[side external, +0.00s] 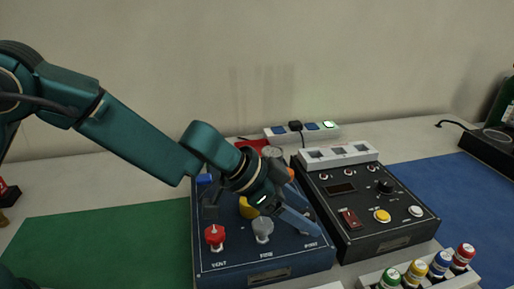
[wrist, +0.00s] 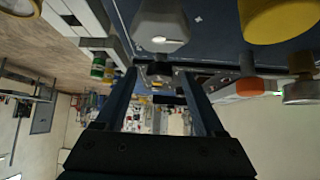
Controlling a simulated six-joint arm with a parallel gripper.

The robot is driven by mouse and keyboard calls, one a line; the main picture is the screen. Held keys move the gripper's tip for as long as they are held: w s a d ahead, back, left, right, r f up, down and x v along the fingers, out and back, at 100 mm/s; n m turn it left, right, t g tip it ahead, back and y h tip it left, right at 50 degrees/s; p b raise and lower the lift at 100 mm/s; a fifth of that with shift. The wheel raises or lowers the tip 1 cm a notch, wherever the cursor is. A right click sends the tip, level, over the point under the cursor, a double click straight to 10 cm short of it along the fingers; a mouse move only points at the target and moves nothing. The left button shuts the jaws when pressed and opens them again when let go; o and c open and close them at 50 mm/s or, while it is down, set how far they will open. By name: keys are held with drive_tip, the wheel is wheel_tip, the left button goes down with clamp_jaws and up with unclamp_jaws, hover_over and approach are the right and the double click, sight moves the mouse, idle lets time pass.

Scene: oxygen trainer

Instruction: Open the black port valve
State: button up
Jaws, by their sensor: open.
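The dark blue valve panel (side external: 230,265) stands on the table, with a red VENT knob (side external: 214,236) and a grey knob (side external: 262,229) near its front. My gripper (side external: 312,222) is over the panel's front right corner, right of the grey knob, with its fingers slanting down to the right. The black port valve is not clearly visible; my fingers cover that corner. In the wrist view my gripper (wrist: 158,75) has its two fingers apart. A small greyish part lies between the tips, but I cannot tell what it is. The grey knob (wrist: 160,25) is just beyond the tips.
A yellow knob (side external: 249,207) lies behind the grey one, partly under my wrist. A black control box (side external: 350,235) stands close on the right. Colour-capped bottles (side external: 414,272) stand in a rack at front right. A green mat (side external: 100,245) is clear on the left.

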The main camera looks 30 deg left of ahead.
drive_tip(key=shift+w+a+m, duration=0.1)
drive_tip(key=shift+m, duration=0.3)
drive_tip(key=shift+w+m+g+h, duration=0.2)
drive_tip(key=shift+m+g+h, duration=0.6)
drive_tip(key=shift+m+g, duration=0.8)
drive_tip(key=shift+w+m+g+h, duration=0.1)
drive_tip(key=shift+m+g+h, duration=0.2)
drive_tip(key=shift+m+g, duration=1.45)
drive_tip(key=shift+m+t, duration=0.35)
drive_tip(key=v, duration=0.5)
drive_tip(key=shift+a, duration=0.1)
drive_tip(key=s+a+r+n+t+y, duration=0.1)
drive_tip(key=s+a+r, duration=0.1)
drive_tip(key=r, duration=0.4)
drive_tip(key=s+a+r+t+y, duration=0.1)
drive_tip(key=s+a+r+t, duration=0.1)
drive_tip(key=r, duration=0.4)
drive_tip(key=shift+s+a+r+n, duration=0.3)
drive_tip(key=shift+s+a+n, duration=0.15)
drive_tip(key=shift+s, duration=0.75)
